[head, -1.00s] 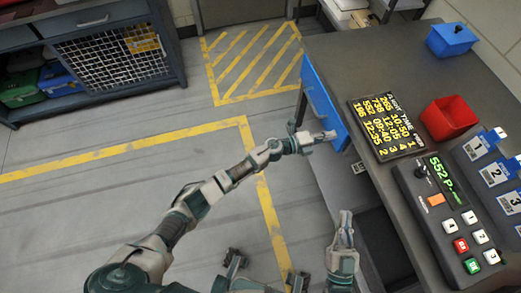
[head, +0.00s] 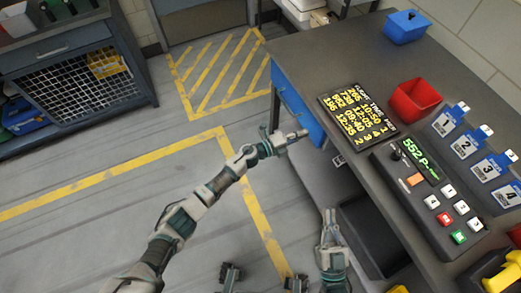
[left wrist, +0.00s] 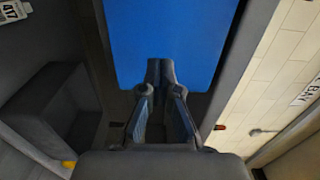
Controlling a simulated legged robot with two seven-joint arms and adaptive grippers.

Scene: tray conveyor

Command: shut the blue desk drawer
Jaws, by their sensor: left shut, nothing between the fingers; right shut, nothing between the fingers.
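The blue drawer (head: 292,102) is on the left side of the grey desk (head: 300,52), just below the desktop edge. I cannot tell how wide any gap behind its front is. My left gripper (head: 303,134) is shut and empty, its tips at the near end of the blue front. In the left wrist view the shut fingertips (left wrist: 161,66) overlap the lower edge of the blue panel (left wrist: 160,28); whether they touch is unclear. My right gripper (head: 328,214) is shut and empty, lower down beside the desk.
A dark bin (head: 368,235) sits below the desk. The yellow-marked floor to the left is open.

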